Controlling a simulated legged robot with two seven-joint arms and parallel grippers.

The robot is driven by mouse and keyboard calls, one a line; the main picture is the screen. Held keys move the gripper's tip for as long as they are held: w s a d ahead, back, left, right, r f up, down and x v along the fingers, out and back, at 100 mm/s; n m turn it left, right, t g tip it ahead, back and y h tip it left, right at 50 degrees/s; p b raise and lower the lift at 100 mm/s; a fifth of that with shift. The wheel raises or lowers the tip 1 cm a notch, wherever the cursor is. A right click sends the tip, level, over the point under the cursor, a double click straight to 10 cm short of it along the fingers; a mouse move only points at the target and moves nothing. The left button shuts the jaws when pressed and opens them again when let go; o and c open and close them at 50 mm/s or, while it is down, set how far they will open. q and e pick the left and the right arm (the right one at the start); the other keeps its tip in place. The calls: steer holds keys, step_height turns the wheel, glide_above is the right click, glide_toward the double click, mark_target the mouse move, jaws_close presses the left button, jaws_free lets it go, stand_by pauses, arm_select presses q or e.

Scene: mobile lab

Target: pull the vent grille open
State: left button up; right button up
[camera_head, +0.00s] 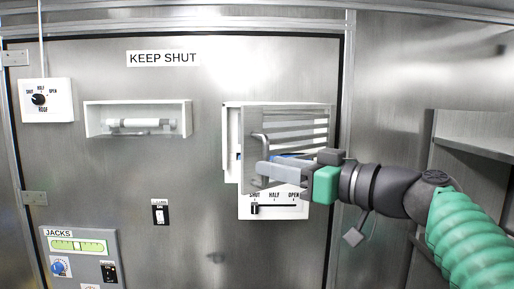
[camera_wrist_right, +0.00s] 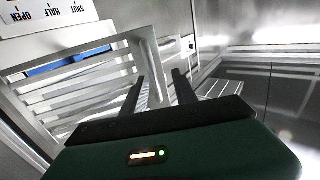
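The vent grille (camera_head: 300,124) is a metal louvred panel on the wall, right of centre in the head view. Its left side stands out from the white frame (camera_head: 231,140), so it looks ajar. A vertical bar handle (camera_head: 263,143) is on its left side. My right gripper (camera_head: 262,174) is at the handle's lower part. In the right wrist view, the right gripper's dark fingers (camera_wrist_right: 159,76) are apart, with the handle (camera_wrist_right: 152,62) between them and gaps visible beside it. Slats (camera_wrist_right: 70,92) show at left. My left gripper is out of view.
Below the grille is a white slider panel (camera_head: 285,211) marked SHUT, HALF, OPEN. A recessed white box with a roller-like bar (camera_head: 140,124) is to the left, under a KEEP SHUT sign (camera_head: 163,58). A metal shelf (camera_head: 470,135) stands at right. A JACKS panel (camera_head: 80,260) is at lower left.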

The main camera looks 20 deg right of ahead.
mark_target(265, 180)
steer(key=w+p, duration=0.1)
steer(key=w, duration=0.2)
steer(key=shift+w+d+p, duration=0.2)
steer(key=shift+p, duration=0.15)
steer(key=shift+w+f, duration=0.1)
steer(key=shift+w, duration=0.15)
steer(key=shift+w+a, duration=0.15)
steer(key=shift+a, duration=0.75)
steer(key=shift+c, duration=0.2)
steer(key=shift+a, duration=0.3)
steer(key=shift+c, duration=1.2)
steer(key=shift+a, duration=0.1)
steer(key=shift+c, duration=1.3)
jaws_close()
steer(key=shift+d, duration=0.75)
steer(key=shift+s, duration=0.25)
steer(key=shift+a, duration=0.2)
steer(key=shift+w+a, duration=0.15)
steer(key=shift+w, duration=0.1)
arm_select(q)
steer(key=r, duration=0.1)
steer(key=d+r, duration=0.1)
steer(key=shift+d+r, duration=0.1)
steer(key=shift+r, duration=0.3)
